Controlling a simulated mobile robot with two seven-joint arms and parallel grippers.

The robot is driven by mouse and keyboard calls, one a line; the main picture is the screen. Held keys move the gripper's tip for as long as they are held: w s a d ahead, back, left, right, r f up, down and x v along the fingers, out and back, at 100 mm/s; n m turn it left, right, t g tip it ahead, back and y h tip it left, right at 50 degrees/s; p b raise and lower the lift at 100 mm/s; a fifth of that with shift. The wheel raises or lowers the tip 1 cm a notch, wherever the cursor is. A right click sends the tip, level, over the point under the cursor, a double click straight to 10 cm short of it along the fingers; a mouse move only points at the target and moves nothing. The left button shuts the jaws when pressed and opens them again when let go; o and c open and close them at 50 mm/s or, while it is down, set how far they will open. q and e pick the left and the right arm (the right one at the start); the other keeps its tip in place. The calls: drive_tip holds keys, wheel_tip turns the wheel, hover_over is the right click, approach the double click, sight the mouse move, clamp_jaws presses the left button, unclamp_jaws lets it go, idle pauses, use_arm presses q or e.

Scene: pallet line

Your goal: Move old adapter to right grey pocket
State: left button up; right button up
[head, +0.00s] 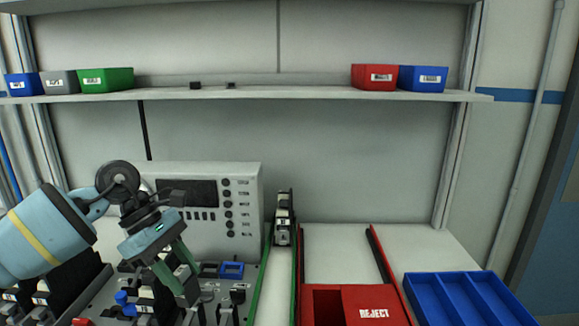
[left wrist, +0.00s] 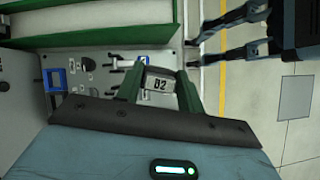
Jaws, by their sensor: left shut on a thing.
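My left gripper (head: 177,272) is over the grey panel at the lower left in the head view. Its green fingers (left wrist: 158,88) are shut on a small part with a pale "D2" label (left wrist: 158,84), which I take to be the old adapter. In the head view that part is mostly hidden by the fingers, and I cannot tell whether it still touches the panel (head: 255,279). I cannot make out the right grey pocket.
A grey instrument box (head: 240,185) stands close behind the gripper. Green rails (head: 295,270), a dark device (head: 284,215), a red REJECT bin (head: 370,305) and a blue divided tray (head: 465,295) lie to the right. Small bins, such as a green one (head: 106,80), line the shelf.

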use_arm(q)
drive_tip(key=s+a+f+m+g+y, duration=0.1)
drive_tip(key=s+f+m+g+y, duration=0.2)
drive_tip(key=s+f+m, duration=0.9)
drive_tip(key=f+m+y, duration=0.1)
drive_tip(key=m+y, duration=0.2)
drive_tip(key=shift+s+a+f+b, duration=0.15)
drive_tip(key=shift+s+a+b, duration=0.05)
drive_tip(key=shift+a+b, duration=0.2)
use_arm(e)
drive_tip(key=shift+s+a+f, duration=0.15)
drive_tip(key=shift+s+f, duration=0.3)
drive_tip(key=shift+f, duration=0.1)
